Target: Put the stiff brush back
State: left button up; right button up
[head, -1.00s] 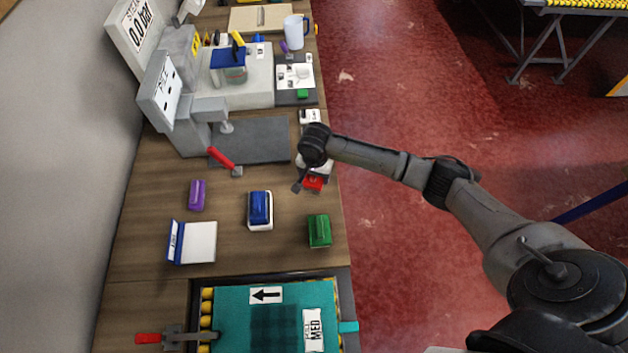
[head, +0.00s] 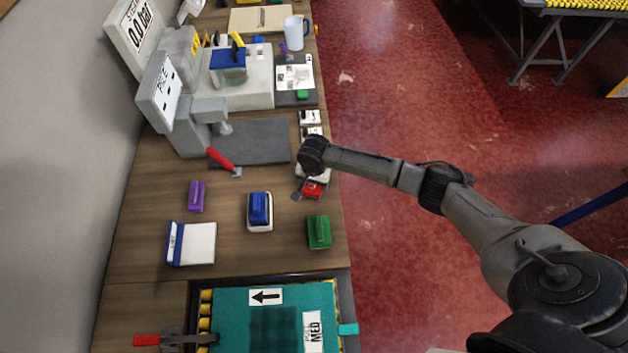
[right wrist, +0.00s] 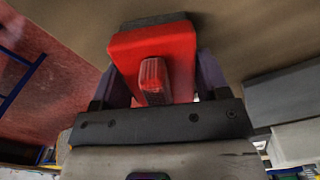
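A red block-shaped brush (head: 313,189) with a raised handle is at the bench's right edge. It fills the right wrist view's upper middle (right wrist: 152,55), handle towards the camera, with a dark strip along its far side. My right gripper (right wrist: 160,80) has one finger at each side of it and looks shut on it. In the head view my right arm partly hides the brush, and its height over the bench is hard to judge. No label tells which brush is stiff. A purple (head: 196,196), a blue (head: 260,209) and a green brush (head: 319,231) stand nearby. My left gripper is out of view.
A white-and-blue pad (head: 192,243) lies left of the blue brush. A teal board (head: 230,315) is in front, a grey mat (head: 262,142) and a machine (head: 172,100) behind. White labelled pieces (head: 310,118) line the right edge. Bare wood lies between the brushes.

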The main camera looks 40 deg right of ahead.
jog(key=o, duration=0.4)
jog(key=shift+r, duration=0.1)
notch_tip(320, 180, up, 12)
jog(key=shift+r+p, duration=0.1)
jog(key=shift+p, duration=0.55)
